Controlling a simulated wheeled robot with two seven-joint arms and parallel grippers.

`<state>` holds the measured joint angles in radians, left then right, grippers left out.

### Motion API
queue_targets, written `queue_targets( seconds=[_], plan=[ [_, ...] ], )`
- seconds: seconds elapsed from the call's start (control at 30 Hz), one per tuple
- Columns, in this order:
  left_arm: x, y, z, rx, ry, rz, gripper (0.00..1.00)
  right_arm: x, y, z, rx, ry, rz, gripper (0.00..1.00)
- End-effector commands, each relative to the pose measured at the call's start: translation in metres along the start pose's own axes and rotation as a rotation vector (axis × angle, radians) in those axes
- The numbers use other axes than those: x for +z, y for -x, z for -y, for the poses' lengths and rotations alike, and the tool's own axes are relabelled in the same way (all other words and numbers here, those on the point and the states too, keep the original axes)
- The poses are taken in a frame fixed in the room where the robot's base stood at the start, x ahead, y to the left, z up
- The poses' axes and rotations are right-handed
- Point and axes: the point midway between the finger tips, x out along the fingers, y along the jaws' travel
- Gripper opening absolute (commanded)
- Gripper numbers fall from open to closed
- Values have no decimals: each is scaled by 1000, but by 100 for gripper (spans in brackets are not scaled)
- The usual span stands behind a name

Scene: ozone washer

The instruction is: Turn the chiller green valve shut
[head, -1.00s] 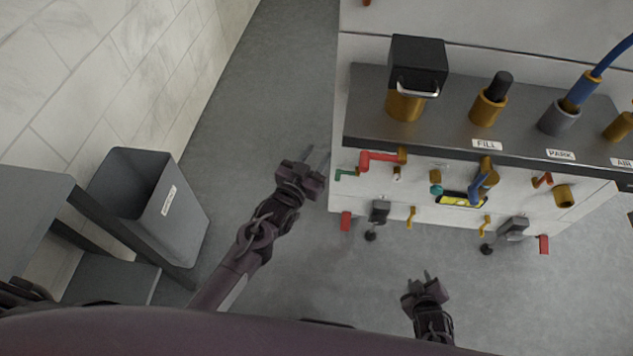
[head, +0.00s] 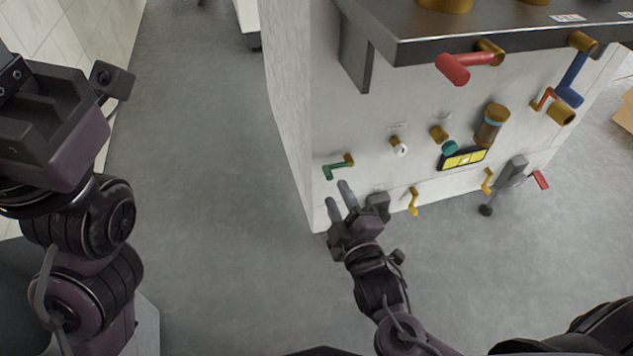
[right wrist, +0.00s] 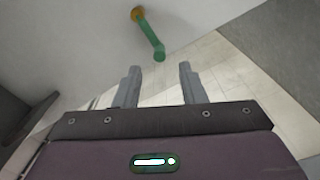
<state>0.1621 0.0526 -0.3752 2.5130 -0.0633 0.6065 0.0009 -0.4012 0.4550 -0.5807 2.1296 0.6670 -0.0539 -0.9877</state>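The green valve (head: 338,167) is an L-shaped green handle on a brass stem, low on the left part of the white machine front. In the right wrist view the green valve (right wrist: 150,36) is at the top centre, just beyond the fingertips. My right gripper (head: 341,197) is open and empty, just below the green valve and apart from it. Its two parted fingers (right wrist: 158,80) show in the right wrist view. My left gripper (head: 108,80) is large at the left of the head view, away from the machine; its fingers are not shown clearly.
A red-handled valve (head: 466,65) juts out above, under the grey shelf (head: 450,40). Floor left of the machine is clear.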

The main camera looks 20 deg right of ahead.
Motion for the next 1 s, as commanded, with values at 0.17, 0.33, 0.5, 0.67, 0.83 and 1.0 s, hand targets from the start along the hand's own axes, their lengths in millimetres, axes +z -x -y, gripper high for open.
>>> queue_targets(
  seconds=[0.17,0.33,0.5,0.67,0.83,1.0],
  plan=[
    [-7,-3,-4,17,-8,-32,36,2,-29,2,5,0,0,37],
    [-12,-6,-2,19,-29,-52,36,1,-55,2,2,-1,-1,37],
    [-15,-10,0,16,-43,-62,36,1,-69,1,0,-2,1,37],
    [-15,-11,1,15,-46,-63,36,0,-71,0,-2,-2,2,37],
    [-15,-11,1,15,-46,-62,36,0,-71,0,-2,-2,1,33],
    [-15,-11,1,15,-46,-63,36,0,-71,0,-3,-1,1,11]
  ],
)
